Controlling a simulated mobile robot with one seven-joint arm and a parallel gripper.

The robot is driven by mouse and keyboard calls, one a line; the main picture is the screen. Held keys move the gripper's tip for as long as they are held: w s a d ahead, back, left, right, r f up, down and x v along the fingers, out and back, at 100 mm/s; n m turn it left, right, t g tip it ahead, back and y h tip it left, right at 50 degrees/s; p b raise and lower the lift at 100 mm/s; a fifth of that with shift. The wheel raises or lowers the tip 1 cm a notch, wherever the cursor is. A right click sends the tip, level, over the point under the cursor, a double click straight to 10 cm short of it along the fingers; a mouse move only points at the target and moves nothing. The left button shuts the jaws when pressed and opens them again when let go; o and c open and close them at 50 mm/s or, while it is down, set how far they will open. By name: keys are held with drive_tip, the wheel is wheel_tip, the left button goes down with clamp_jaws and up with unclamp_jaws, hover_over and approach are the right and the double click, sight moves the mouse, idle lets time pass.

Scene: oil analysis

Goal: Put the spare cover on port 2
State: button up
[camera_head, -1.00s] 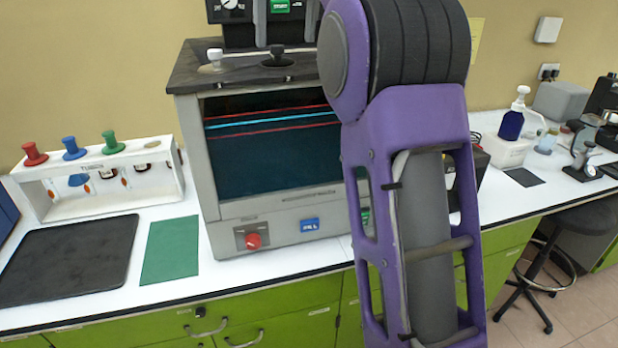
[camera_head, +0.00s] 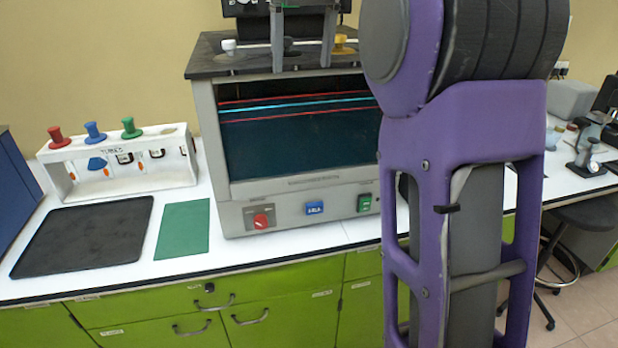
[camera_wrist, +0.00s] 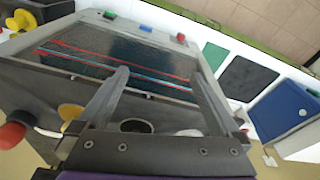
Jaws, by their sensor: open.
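My gripper (camera_head: 302,67) is open and empty over the top of the grey bath with the dark window. Its two fingers (camera_wrist: 159,75) show apart in the wrist view. On the bath top are a white knobbed cover (camera_head: 229,47), a black knobbed cover (camera_head: 291,48) and a yellow one (camera_head: 343,45). The black one is between the fingers in the head view, partly hidden. In the wrist view a dark round piece (camera_wrist: 136,126), a yellow one (camera_wrist: 70,112) and a white one (camera_wrist: 188,132) show near the fingers. I cannot tell which is port 2 or the spare.
A white rack (camera_head: 120,178) with red, blue and green knobs stands left of the bath. A black mat (camera_head: 82,235) and a green mat (camera_head: 183,229) lie in front. A red knob (camera_wrist: 12,135) and a yellow object (camera_wrist: 22,20) show at the wrist view's left edge.

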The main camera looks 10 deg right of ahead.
drive_tip(key=s+f, duration=0.2)
drive_tip(key=f, duration=0.9)
drive_tip(key=s+f+m, duration=0.1)
drive_tip(key=f, duration=1.1)
drive_tip(key=shift+s+f+m, duration=0.15)
drive_tip(key=shift+s+m, duration=0.15)
drive_tip(key=shift+s, duration=0.1)
